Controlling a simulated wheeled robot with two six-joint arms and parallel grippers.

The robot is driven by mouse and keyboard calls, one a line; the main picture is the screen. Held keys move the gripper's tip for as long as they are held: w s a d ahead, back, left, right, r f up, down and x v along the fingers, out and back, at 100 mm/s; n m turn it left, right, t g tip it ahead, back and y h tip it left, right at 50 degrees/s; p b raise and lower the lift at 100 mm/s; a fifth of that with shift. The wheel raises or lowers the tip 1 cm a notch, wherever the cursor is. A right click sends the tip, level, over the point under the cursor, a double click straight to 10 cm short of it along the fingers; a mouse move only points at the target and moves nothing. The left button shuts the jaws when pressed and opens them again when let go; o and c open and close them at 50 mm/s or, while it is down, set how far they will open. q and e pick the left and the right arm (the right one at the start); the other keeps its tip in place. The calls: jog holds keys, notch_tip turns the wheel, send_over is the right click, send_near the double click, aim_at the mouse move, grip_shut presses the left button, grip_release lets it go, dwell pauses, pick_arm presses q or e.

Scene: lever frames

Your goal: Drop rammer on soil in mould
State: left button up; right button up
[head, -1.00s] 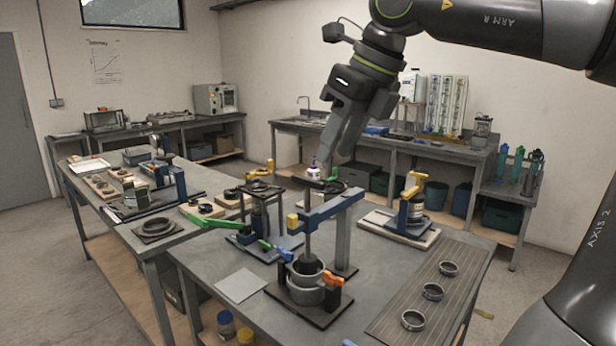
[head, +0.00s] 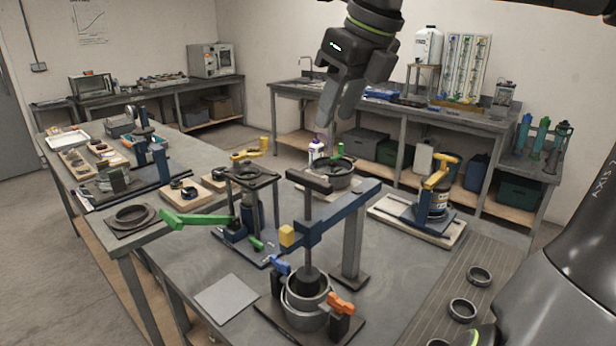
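The rammer has a dark flat top (head: 309,181) and a thin upright rod that runs down past a blue arm (head: 335,212) with a yellow block. Its foot stands inside the grey ring-shaped mould (head: 306,303) on a dark base plate. The soil inside the mould is hidden by the wall and the rammer foot. My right gripper (head: 336,118) points down, above and behind the rammer top in the picture, apart from it and with nothing seen in it. The gap between its fingers is unclear. My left gripper is out of view.
An orange clamp (head: 341,303) and a blue clamp (head: 279,266) flank the mould. A stand with a green lever (head: 195,219) is at left, a yellow-handled press (head: 436,196) at right. Loose rings (head: 463,309) lie on a ribbed mat. A grey plate (head: 227,297) lies front left.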

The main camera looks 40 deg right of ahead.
aim_at(309, 178)
jog(key=x, duration=0.4)
jog(key=shift+d+f, duration=0.1)
jog(key=x, duration=0.7)
jog(key=shift+d+p, duration=0.15)
jog(key=shift+p, duration=0.15)
jog(key=x, duration=0.3)
jog(key=shift+w, duration=0.1)
jog(key=shift+w+f, duration=0.2)
jog(key=shift+f, duration=0.3)
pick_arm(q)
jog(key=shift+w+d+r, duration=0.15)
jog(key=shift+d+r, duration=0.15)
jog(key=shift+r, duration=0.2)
pick_arm(e)
jog(key=shift+f, duration=0.1)
grip_shut()
